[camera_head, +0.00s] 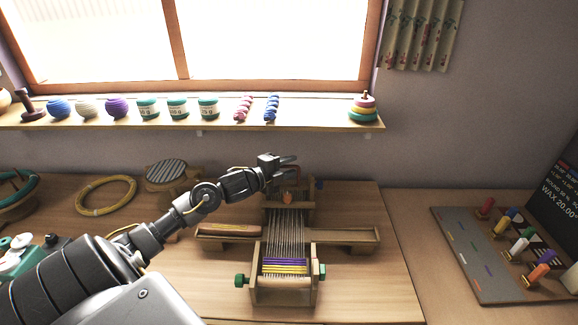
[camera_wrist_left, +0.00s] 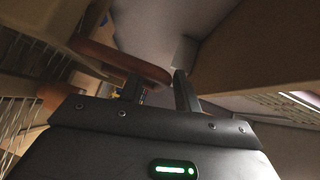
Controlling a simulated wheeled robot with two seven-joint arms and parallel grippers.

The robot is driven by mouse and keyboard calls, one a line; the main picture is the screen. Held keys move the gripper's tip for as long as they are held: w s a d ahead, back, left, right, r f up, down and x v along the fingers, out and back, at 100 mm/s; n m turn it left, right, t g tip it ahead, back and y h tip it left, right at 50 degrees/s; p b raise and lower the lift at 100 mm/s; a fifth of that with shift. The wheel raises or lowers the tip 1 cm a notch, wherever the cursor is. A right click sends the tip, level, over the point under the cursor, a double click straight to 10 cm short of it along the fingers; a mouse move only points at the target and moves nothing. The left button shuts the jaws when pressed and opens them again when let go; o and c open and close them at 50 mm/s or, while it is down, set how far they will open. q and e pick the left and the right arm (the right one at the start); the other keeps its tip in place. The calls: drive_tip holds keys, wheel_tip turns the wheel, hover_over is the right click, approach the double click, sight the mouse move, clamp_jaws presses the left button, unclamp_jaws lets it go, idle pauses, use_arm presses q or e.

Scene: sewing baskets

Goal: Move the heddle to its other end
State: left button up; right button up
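A small wooden loom (camera_head: 258,290) stands on the table, with pale warp threads (camera_head: 286,235) running front to back and a purple and yellow woven band (camera_head: 285,266) at its front. I cannot clearly pick out the heddle; the loom's back part is partly behind my gripper. My left gripper (camera_head: 287,163) is above the back end of the loom, its fingers apart. In the left wrist view, the fingers (camera_wrist_left: 157,92) are spread, and a rounded reddish-brown bar (camera_wrist_left: 118,59) reaches to the gap between them. I cannot tell whether it touches them. My right gripper is not in view.
A shelf (camera_head: 300,121) with yarn balls and spools runs under the window. A wooden hoop (camera_head: 106,194) and a round stool-like piece (camera_head: 166,172) lie left of the loom. A grey board (camera_head: 470,262) with coloured pegs is at the right.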

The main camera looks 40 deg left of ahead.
sight(288, 185)
use_arm(q)
clamp_jaws()
idle(0.3)
wheel_tip(288, 185, down, 3)
drive_tip(key=shift+b, duration=1.1)
drive_tip(key=shift+r, duration=0.15)
unclamp_jaws()
